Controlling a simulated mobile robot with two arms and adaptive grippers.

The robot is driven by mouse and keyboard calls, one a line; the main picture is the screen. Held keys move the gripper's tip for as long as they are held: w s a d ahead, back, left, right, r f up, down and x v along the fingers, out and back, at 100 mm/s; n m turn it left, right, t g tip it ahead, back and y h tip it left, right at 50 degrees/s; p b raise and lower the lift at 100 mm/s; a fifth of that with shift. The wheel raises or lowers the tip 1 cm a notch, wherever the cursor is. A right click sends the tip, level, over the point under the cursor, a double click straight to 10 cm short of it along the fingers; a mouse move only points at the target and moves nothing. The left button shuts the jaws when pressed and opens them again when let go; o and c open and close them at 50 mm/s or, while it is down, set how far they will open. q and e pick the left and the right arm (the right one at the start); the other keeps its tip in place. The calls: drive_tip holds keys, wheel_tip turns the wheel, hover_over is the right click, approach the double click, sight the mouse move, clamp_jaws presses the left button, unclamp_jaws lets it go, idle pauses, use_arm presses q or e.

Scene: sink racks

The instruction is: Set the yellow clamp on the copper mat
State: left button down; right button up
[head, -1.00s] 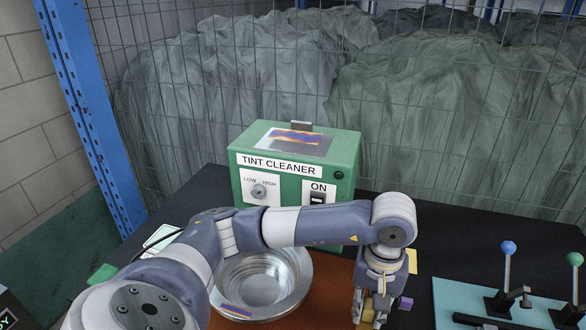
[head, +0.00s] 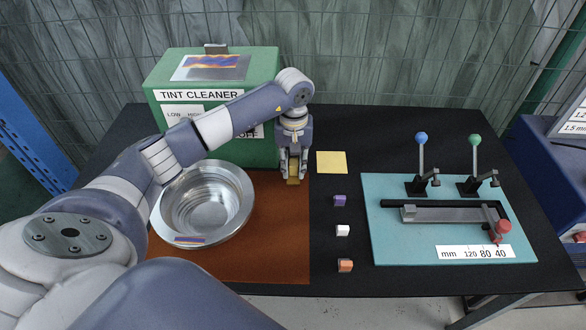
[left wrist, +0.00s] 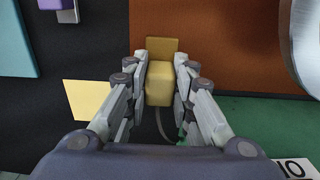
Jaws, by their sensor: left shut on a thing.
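The yellow clamp (left wrist: 159,82) is between the fingers of my left gripper (head: 292,178), which is shut on it. In the head view the clamp (head: 293,181) shows only as a small yellowish piece at the fingertips. A darker yellow-brown part (left wrist: 162,46) lies just beyond it in the wrist view. The copper mat (head: 265,250) is a flat brown-orange sheet, also seen in the wrist view (left wrist: 220,65). The gripper points down over its far right part, near its right edge. I cannot tell whether the clamp touches the mat. My right gripper is not in view.
A metal bowl (head: 235,178) stands on the mat's left part. The green tint cleaner box (head: 260,70) is behind. A yellow note (head: 331,162) and purple (head: 339,200), white (head: 342,230) and orange (head: 345,265) blocks lie right of the mat. A teal board (head: 400,245) carries levers.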

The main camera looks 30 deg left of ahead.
sight(293, 172)
use_arm(q)
drive_tip(key=shift+w+a+r, duration=0.1)
drive_tip(key=shift+w+a, duration=0.2)
drive_tip(key=shift+w, duration=0.05)
wheel_tip(293, 172, down, 3)
drive_tip(key=shift+s+d+r+p, duration=0.1)
drive_tip(key=shift+p, duration=0.85)
drive_tip(key=shift+f, duration=0.45)
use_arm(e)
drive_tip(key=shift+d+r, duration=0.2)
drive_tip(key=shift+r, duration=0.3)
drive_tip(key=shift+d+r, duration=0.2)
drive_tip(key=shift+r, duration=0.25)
use_arm(q)
drive_tip(key=shift+f, duration=0.1)
drive_tip(key=c, duration=1.4)
unclamp_jaws()
drive_tip(key=shift+o, duration=0.2)
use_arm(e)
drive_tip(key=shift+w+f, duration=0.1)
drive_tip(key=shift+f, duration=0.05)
